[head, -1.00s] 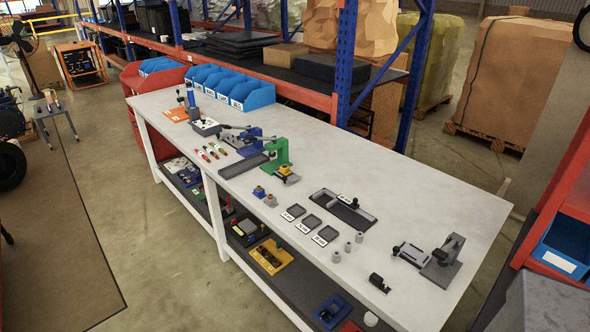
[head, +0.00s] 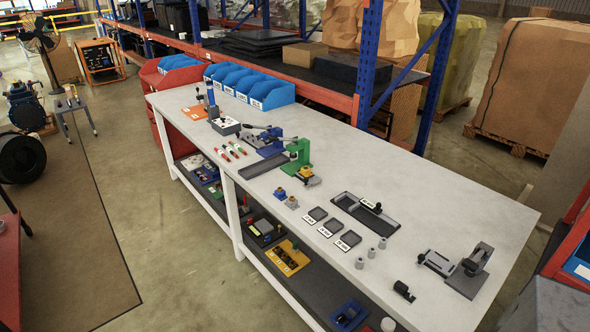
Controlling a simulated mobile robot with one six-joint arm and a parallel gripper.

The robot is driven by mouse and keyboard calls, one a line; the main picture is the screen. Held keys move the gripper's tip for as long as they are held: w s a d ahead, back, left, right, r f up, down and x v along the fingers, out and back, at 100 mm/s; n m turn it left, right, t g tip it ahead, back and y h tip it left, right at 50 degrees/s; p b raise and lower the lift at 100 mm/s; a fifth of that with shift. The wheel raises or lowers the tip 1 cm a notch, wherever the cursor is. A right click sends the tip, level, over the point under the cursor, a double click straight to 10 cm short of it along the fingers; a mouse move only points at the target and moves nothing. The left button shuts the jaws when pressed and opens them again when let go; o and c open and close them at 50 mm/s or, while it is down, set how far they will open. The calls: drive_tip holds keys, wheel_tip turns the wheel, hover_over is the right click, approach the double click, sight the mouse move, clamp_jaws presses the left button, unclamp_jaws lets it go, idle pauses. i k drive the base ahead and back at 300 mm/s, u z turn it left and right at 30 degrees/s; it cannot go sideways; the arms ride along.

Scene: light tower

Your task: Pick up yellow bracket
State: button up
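A small yellow piece (head: 308,176), which may be the yellow bracket, sits at the foot of a green press (head: 299,155) on the white workbench (head: 400,180). It is too small to make out its exact shape. A larger yellow tray-like thing (head: 297,261) with dark parts in it lies on the bench's dark lower shelf. My gripper does not show in the head view.
The floor (head: 185,270) before the bench is clear.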

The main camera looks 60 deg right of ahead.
sight(305, 171)
drive_tip(key=i, duration=0.85)
drive_tip(key=z, duration=0.05)
